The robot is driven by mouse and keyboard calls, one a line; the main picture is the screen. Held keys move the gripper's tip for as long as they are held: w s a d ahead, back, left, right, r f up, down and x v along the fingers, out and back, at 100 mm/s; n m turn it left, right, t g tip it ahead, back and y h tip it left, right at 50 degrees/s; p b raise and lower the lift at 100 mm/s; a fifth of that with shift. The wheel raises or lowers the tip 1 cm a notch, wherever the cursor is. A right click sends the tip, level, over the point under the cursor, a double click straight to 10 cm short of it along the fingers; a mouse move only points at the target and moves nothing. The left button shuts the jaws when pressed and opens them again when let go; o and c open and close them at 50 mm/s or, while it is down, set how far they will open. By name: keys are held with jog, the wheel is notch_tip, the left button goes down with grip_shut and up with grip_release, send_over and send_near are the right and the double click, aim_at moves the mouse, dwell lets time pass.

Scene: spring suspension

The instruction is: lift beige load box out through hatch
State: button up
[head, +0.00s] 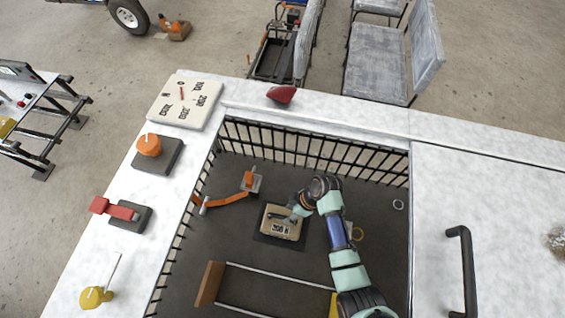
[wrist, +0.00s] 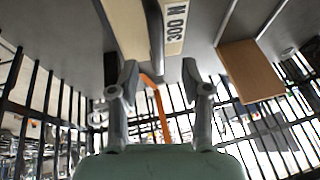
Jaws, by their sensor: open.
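The beige load box (head: 292,232) sits on a dark pad on the floor of the barred pit, seen in the head view through the open hatch. It carries a dark handle on top and a force label; the wrist view shows the beige box (wrist: 122,28) at the top, with its label reading 300 N. My gripper (head: 297,211) is down inside the pit at the box's upper right. In the wrist view my gripper (wrist: 158,78) is open, its fingers apart, with a dark bar, apparently the handle, between their lines. I cannot tell whether they touch it.
Black bars (head: 300,150) ring the pit below the white hatch rim. An orange lever (head: 228,200) stands left of the box, and a brown board with pale rails (head: 209,284) lies nearer. A white panel with a black handle (head: 466,270) covers the right side.

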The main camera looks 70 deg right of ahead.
aim_at(283, 216)
jog(key=b+x, duration=0.1)
jog(key=x, duration=0.5)
jog(key=shift+w+f, duration=0.2)
jog(key=shift+w, duration=0.1)
grip_shut()
jog(key=shift+d+r, duration=0.1)
